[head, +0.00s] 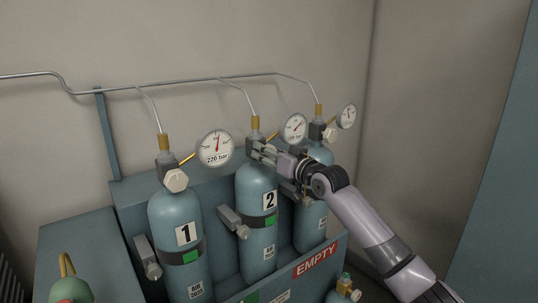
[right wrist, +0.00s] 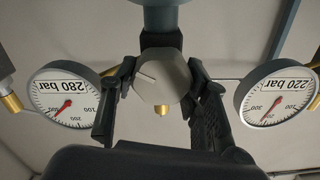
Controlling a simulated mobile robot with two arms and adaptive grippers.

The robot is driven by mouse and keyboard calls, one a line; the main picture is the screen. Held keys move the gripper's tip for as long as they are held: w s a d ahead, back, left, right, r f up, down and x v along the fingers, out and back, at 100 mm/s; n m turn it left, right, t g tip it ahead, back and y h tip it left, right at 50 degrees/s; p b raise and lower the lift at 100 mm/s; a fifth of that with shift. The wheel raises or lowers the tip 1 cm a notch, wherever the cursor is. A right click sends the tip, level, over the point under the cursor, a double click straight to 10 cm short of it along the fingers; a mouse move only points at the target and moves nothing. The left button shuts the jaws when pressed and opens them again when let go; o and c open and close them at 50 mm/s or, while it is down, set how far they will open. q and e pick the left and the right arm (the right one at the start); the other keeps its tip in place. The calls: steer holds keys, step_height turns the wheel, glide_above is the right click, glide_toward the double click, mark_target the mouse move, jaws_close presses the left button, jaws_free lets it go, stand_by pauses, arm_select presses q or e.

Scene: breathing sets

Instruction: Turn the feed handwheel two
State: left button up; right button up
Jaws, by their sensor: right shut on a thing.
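Cylinder 2 (head: 256,215) is a blue bottle with a "2" label, standing in the middle of a row of three. My right gripper (head: 263,154) reaches in from the right to the valve at its top. In the right wrist view, the grey handwheel two (right wrist: 161,80), with a light line on its face, sits between the two dark fingers of my right gripper (right wrist: 160,92). The fingers are shut on its sides. In the head view the gripper hides this handwheel. My left gripper is not in view.
Cylinder 1 (head: 178,222) with its handwheel (head: 176,181) and gauge (head: 214,148) stands at left. Cylinder 3 (head: 309,222) is behind my right arm. More gauges (head: 295,128) (head: 346,116) and a pipe (head: 190,82) are close above. A bin marked EMPTY (head: 316,261) is in front.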

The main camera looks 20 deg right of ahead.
steer(key=n, duration=0.3)
steer(key=shift+f, duration=0.1)
steer(key=n, duration=0.2)
steer(key=shift+a+n+p, duration=0.15)
steer(key=shift+n+p, duration=0.15)
steer(key=shift+p, duration=0.1)
steer(key=n+p, duration=0.2)
steer(key=n, duration=0.3)
steer(key=shift+s+a+p, duration=0.1)
steer(key=shift+p, duration=0.25)
steer(key=n+p, duration=0.2)
steer(key=n, duration=0.2)
steer(key=shift+f, duration=0.1)
steer(key=n+p, duration=0.1)
steer(key=n, duration=0.2)
steer(key=shift+a+f+n+p, duration=0.1)
steer(key=shift+f+n+p, duration=0.05)
steer(key=shift+n+p, duration=0.15)
steer(key=n+p, duration=0.1)
steer(key=n, duration=0.2)
steer(key=shift+s+f, duration=0.1)
steer(key=shift+f+n+p, duration=0.1)
steer(key=shift+n+p, duration=0.3)
steer(key=shift+n, duration=1)
